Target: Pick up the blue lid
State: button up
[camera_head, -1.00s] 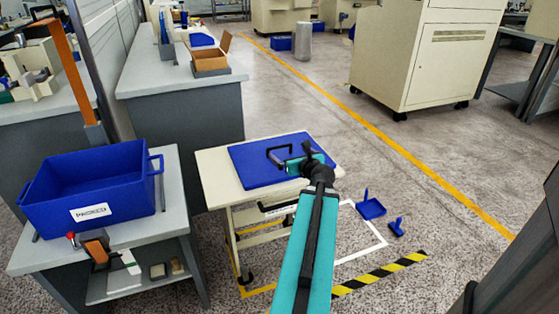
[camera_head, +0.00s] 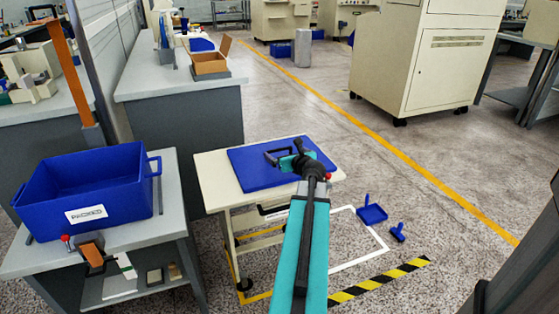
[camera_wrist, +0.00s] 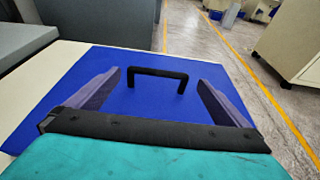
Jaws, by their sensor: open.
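The blue lid (camera_head: 252,173) lies flat on a small cream-topped cart. Its black handle (camera_wrist: 158,73) stands up from the lid and shows between my fingers, a little ahead of them, in the wrist view. In the head view my gripper (camera_head: 285,158) is above the right part of the lid and hides some of it and part of the handle. In the wrist view my gripper (camera_wrist: 158,92) is open, with a finger on each side and nothing held between them. I cannot tell the exact gap to the handle.
The cream cart top (camera_head: 212,186) extends left of the lid. A blue bin (camera_head: 95,198) labelled PACKED stands on a grey bench to the left. A blue dustpan (camera_head: 372,213) and brush (camera_head: 398,232) lie on the floor to the right. A cream cabinet (camera_head: 415,65) stands behind.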

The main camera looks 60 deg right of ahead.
aim_at(280, 150)
jog(key=shift+w+d, duration=0.1)
jog(key=shift+w, duration=0.05)
jog(key=shift+b+x, duration=0.75)
jog(key=shift+x, duration=1.7)
jog(key=shift+c, duration=0.3)
jog(key=c, duration=1)
